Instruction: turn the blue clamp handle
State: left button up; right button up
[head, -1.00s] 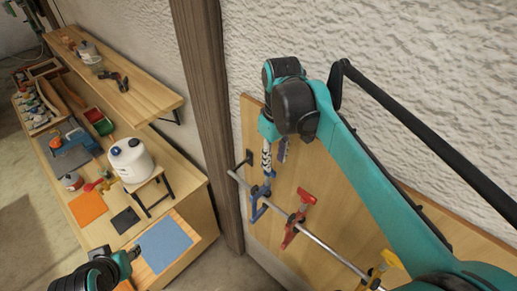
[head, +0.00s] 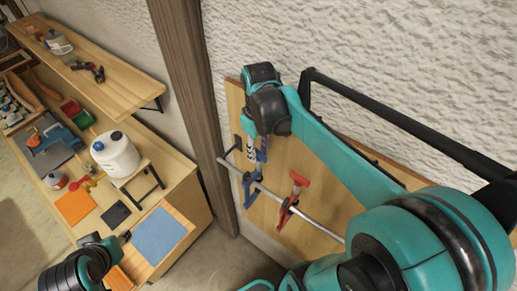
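The blue clamp (head: 247,189) hangs on a metal rail in front of a wooden wall board. Its upper part runs up towards my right gripper (head: 256,150), which points down at it from above. A black-and-white patterned piece and a blue piece show just below the wrist. The wrist and these pieces overlap, so I cannot tell whether the fingers touch or enclose the handle. My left gripper (head: 126,237) is at the lower left, above the workbench end and far from the clamp. Its fingers are too small to read.
A red clamp (head: 292,196) hangs on the rail (head: 322,228) right of the blue one. The wooden board (head: 285,160) is close behind. A wooden post (head: 185,90) stands left of it. A white canister (head: 116,156) and a blue mat (head: 158,236) are on the left bench.

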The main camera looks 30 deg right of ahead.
grip_shut()
jog(key=shift+n, duration=0.9)
grip_release()
jog(key=shift+r, duration=0.1)
